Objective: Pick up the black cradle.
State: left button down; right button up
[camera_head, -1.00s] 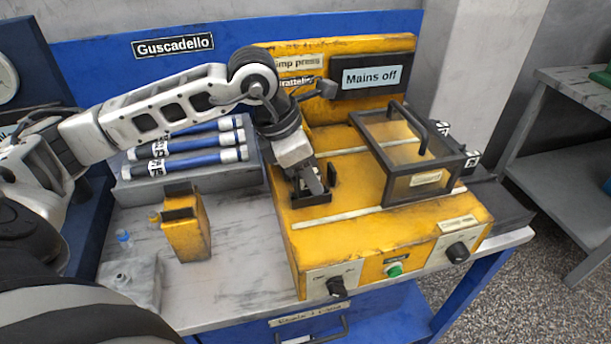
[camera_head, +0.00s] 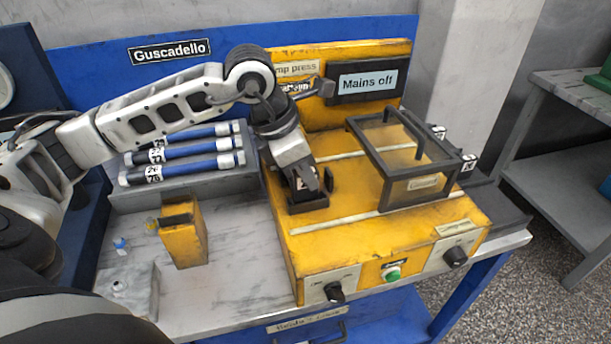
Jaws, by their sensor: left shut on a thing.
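The black cradle (camera_head: 308,204) is a small dark block on the left part of the yellow press bed (camera_head: 350,243), left of the framed guard. My left gripper (camera_head: 308,183) comes down on it from above and is shut on it. The fingers hide part of the cradle. I cannot tell whether the cradle touches the bed or is slightly above it. My right gripper is not in view.
A dark-framed guard (camera_head: 425,190) with a handle stands right of the cradle. A "Mains off" sign (camera_head: 368,80) is behind. Blue tubes (camera_head: 185,158) lie on a grey rack at left. A yellow holder (camera_head: 184,240) stands on the bench.

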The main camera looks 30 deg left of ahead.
pick_arm(q)
jog(key=s+d+r+p, duration=0.1)
jog(key=s+d+r, duration=0.3)
jog(key=r, duration=0.4)
jog(key=s+d+r+p, duration=0.2)
jog(key=s+d+r, duration=0.2)
jog(key=s+r, duration=0.3)
jog(key=shift+s+r, duration=0.2)
jog(key=shift+r, duration=0.5)
jog(key=shift+f, duration=0.1)
